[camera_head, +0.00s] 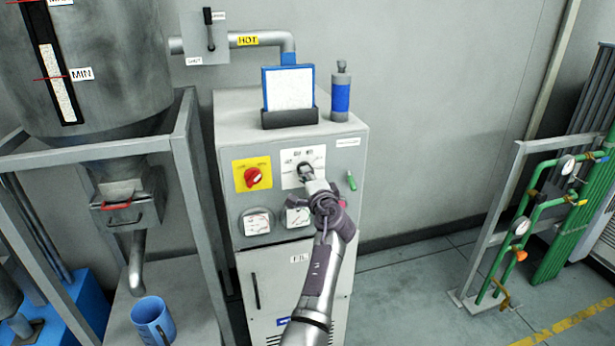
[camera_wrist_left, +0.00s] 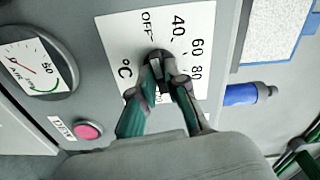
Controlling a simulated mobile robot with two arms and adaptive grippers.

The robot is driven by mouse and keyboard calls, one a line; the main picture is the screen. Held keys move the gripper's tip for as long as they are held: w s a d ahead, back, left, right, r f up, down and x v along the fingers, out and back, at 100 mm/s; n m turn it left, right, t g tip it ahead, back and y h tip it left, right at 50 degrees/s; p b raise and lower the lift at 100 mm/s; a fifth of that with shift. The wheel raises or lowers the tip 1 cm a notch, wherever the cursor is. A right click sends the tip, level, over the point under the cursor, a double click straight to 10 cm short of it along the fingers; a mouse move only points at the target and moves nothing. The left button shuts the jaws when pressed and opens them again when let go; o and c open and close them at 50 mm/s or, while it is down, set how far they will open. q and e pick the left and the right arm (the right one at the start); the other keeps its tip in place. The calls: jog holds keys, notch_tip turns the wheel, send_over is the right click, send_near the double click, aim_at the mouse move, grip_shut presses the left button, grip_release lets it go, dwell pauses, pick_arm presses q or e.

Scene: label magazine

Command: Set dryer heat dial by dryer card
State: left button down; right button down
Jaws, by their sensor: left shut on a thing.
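The dryer (camera_head: 225,150) is a grey cabinet. Its heat dial is a dark knob (camera_wrist_left: 155,55) on a white plate (camera_wrist_left: 115,25) marked OFF, 40, 60, 80 and °C; the lower marks are partly hidden by my fingers. My left gripper (camera_head: 307,176) is shut on this knob, and its fingers also show around it in the wrist view (camera_wrist_left: 168,82). I cannot tell which mark the knob points to. My right gripper is not in view.
A red knob on a yellow plate (camera_head: 252,174) and two gauges (camera_head: 257,222) are beside and below the dial. A blue-banded bottle (camera_head: 340,95) stands on the dryer top.

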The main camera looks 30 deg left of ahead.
pick_arm(q)
jog(key=shift+r+m+p, duration=0.1)
jog(key=shift+m+p, duration=2.3)
jog(key=shift+m, duration=1.5)
jog(key=c, duration=1.2)
grip_release()
jog(key=shift+a, duration=0.1)
